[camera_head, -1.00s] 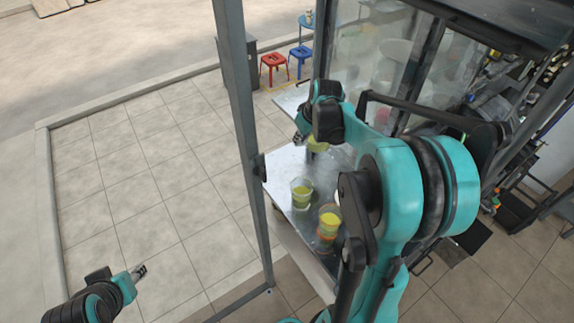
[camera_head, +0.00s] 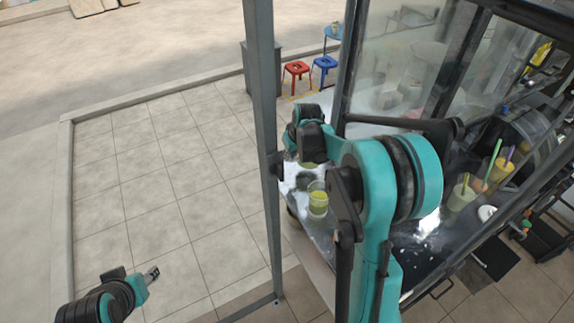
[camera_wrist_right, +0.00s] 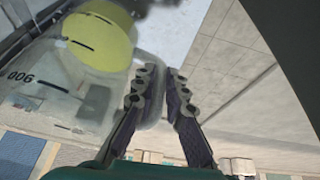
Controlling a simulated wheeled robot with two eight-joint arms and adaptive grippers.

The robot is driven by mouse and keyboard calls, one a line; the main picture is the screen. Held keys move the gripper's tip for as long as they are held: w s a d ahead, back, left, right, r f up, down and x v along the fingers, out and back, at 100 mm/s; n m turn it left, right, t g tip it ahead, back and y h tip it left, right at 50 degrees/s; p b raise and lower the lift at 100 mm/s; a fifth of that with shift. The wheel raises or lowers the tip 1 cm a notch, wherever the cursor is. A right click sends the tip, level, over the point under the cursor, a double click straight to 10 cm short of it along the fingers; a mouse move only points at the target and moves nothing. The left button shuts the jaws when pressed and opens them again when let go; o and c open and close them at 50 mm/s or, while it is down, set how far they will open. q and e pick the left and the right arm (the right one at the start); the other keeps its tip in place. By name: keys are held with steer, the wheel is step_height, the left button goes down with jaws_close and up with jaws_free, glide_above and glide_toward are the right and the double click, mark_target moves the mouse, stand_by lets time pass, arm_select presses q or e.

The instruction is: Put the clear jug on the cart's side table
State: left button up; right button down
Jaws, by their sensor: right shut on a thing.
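The clear jug (camera_wrist_right: 75,75) shows large in the right wrist view, with yellow-green juice and printed volume marks. My right gripper (camera_wrist_right: 160,80) is shut on its handle. In the head view, my right gripper (camera_head: 296,148) is over the cart's side table (camera_head: 298,205). A little of the jug's yellow-green juice (camera_head: 308,165) shows under it; the rest is hidden by my arm. I cannot tell whether the jug touches the table. My left gripper (camera_head: 153,273) is low at the left, away from the cart; its jaw gap is unclear.
A cup of yellow-green juice (camera_head: 318,203) stands on the side table near the jug. A dark metal post (camera_head: 262,120) rises left of the table. Glass panels (camera_head: 400,70) enclose the cart behind. Red (camera_head: 296,70) and blue (camera_head: 325,65) stools stand farther back.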

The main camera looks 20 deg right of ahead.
steer(key=shift+s+a+b+x, duration=0.1)
steer(key=shift+a+b+x, duration=0.05)
steer(key=shift+x, duration=0.7)
steer(key=shift+s+a+b+x, duration=0.1)
steer(key=shift+s+a+x, duration=0.05)
steer(key=shift+x, duration=0.65)
steer(key=shift+s+a+b+x, duration=0.1)
steer(key=shift+a+b+x, duration=0.05)
steer(key=shift+x, duration=0.7)
steer(key=shift+s+f, duration=0.1)
steer(key=shift+f, duration=0.2)
steer(key=c, duration=1.6)
jaws_free()
steer(key=shift+o, duration=0.2)
steer(key=shift+r, duration=0.2)
